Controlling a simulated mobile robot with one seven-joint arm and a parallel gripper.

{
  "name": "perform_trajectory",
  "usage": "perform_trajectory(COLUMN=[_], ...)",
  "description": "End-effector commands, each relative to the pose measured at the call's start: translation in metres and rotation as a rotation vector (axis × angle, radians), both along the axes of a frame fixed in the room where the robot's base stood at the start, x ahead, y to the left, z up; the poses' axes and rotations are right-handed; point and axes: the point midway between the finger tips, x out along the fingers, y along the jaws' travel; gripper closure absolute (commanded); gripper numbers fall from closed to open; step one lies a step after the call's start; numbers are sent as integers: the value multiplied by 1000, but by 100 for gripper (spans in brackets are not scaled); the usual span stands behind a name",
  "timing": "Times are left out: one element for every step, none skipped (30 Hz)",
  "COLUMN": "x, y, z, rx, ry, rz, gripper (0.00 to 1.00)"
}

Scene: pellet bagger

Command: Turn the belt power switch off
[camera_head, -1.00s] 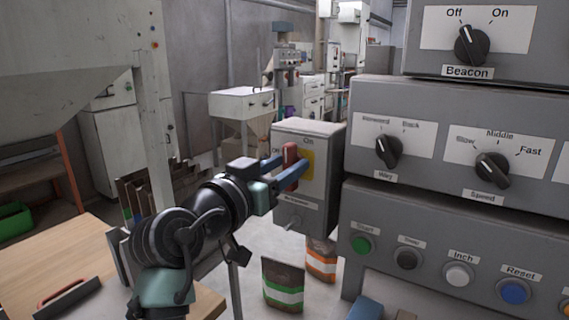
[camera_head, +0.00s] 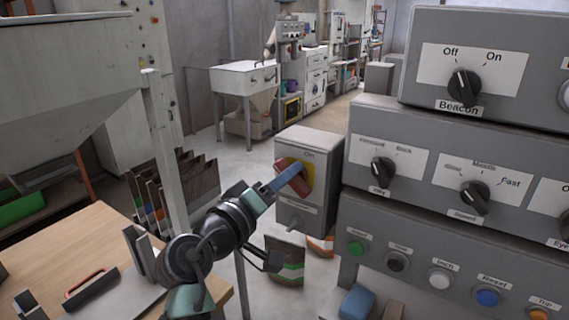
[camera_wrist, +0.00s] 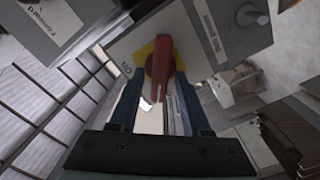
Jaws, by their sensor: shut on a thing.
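The belt power switch is a red handle (camera_head: 298,187) on a yellow plate (camera_head: 308,170), mounted on a grey box (camera_head: 313,142) left of the control panels. An "On" label shows at the box's top; the handle is tilted, its upper end leaning left of that label. My gripper (camera_head: 287,178), with blue fingers, is shut on the handle and hides part of it. In the wrist view the red handle (camera_wrist: 160,65) stands between the two fingers of my gripper (camera_wrist: 160,98). The "Off" label cannot be read in the head view.
Grey panels with a Beacon knob (camera_head: 464,87), a Speed knob (camera_head: 475,197) and several push buttons stand close on the right. A wooden table (camera_head: 85,235) is at lower left. A bag with a green stripe (camera_head: 289,270) stands on the floor below the box.

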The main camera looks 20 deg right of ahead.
Motion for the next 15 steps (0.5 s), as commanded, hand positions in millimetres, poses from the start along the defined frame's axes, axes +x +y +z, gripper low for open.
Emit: perform_trajectory(x=[0,0,0,0,0,0,0,0,1,1,1,1,1,1,1], y=[0,0,0,0,0,0,0,0,1,1,1,1,1,1,1], z=[4,4,3,3,2,2,2,2,1,1,0,0,0,-1,-1], rx=[-29,-47,-70,-88,-105,-128,-144,-161,-183,-200,-215,-235,-250,-263,-281], ry=[41,62,93,116,138,168,188,210,238,259,279,305,324,340,363], rz=[-1,-2,-1,-1,-1,-2,-2,-1,-1,-1,-1,-1,-1,-1,0], gripper=[100,100,100,100,100,100,100,100,100,100,100,100,100,100,100])
